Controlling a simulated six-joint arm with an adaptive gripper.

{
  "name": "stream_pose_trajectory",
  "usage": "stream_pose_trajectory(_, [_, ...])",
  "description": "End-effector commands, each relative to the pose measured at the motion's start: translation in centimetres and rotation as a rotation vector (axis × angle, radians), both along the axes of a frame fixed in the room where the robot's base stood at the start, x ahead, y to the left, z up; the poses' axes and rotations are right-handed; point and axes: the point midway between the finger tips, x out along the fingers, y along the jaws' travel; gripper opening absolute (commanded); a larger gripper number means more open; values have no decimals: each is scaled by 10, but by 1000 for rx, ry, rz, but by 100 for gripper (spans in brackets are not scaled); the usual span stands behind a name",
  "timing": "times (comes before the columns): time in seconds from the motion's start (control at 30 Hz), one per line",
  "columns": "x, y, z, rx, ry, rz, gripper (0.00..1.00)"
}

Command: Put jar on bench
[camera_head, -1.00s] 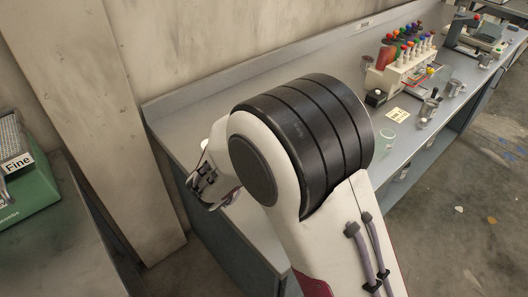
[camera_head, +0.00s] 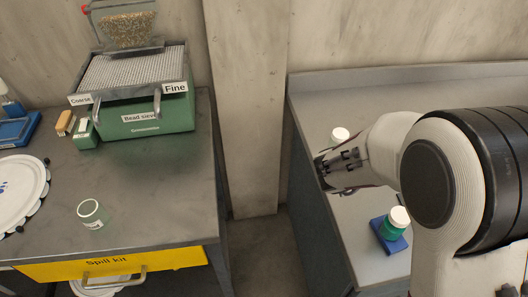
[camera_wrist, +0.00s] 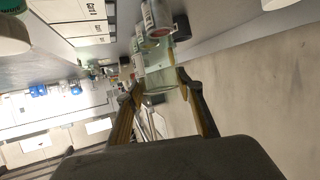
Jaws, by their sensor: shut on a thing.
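My gripper (camera_head: 326,172) is over the left end of the right-hand grey bench (camera_head: 372,262) in the head view, pointing left. In the wrist view its two fingers (camera_wrist: 158,90) are closed on a clear, pale-green glass jar (camera_wrist: 160,78). The held jar is hard to make out in the head view. An open glass jar with a white rim (camera_head: 93,213) stands upright on the left-hand bench (camera_head: 150,222). On the right-hand bench, a green jar with a white lid (camera_head: 393,225) stands on a blue base (camera_head: 384,235).
A white-topped item (camera_head: 340,135) shows just behind my gripper, its lower part hidden. A green bead sieve (camera_head: 145,112) stands at the back of the left bench, a white round tray (camera_head: 18,190) at its left. A gap with a concrete pillar (camera_head: 250,100) separates the benches.

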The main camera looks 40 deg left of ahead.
Motion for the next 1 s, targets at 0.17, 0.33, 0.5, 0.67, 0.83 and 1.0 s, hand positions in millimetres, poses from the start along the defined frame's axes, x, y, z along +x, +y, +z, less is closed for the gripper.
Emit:
stream_pose_trajectory(0.17, [-1,4,0,0,0,6,18])
stream_pose_trajectory(0.33, [-8,20,2,1,0,35,18])
stream_pose_trajectory(0.5, [-21,54,9,3,-2,99,18])
stream_pose_trajectory(0.67, [-33,102,24,3,-1,226,18])
stream_pose_trajectory(0.83, [-48,156,39,3,-2,380,18])
stream_pose_trajectory(1.0, [-69,209,52,2,-2,535,18])
